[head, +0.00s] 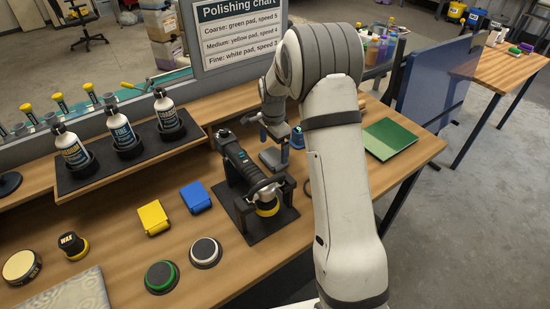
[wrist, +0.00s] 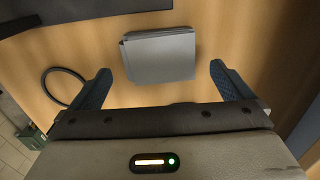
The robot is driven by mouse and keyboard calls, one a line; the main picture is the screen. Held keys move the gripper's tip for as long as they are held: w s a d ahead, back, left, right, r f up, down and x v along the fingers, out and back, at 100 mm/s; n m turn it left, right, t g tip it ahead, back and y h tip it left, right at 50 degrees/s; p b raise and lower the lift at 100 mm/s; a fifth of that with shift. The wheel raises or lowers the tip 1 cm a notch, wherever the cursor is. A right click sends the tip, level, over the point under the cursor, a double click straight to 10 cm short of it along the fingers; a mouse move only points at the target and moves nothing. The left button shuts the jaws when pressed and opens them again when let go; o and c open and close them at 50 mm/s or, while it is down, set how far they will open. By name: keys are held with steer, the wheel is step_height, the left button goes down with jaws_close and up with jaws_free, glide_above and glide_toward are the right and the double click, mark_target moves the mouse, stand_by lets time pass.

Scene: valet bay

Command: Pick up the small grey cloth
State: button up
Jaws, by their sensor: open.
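The small grey cloth (wrist: 160,57) lies folded flat on the wooden bench in the wrist view, just beyond and between my fingers. My gripper (wrist: 159,74) is open, with one blue finger on each side and nothing between the pads. The cloth appears apart from both fingers; the height between them is hard to judge.
A black polisher (head: 243,165) stands on a dark mat beside my arm. A blue cloth (head: 196,197) and a yellow cloth (head: 153,218) lie left of it. A green folded cloth or book (head: 388,139) lies right of my arm. A dark cable loop (wrist: 46,86) is near the left finger.

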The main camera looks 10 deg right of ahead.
mark_target(273, 156)
steer(key=shift+w+f+p, duration=0.15)
steer(key=shift+f+p, duration=0.4)
steer(key=shift+f, duration=1.75)
steer(key=c, duration=0.9)
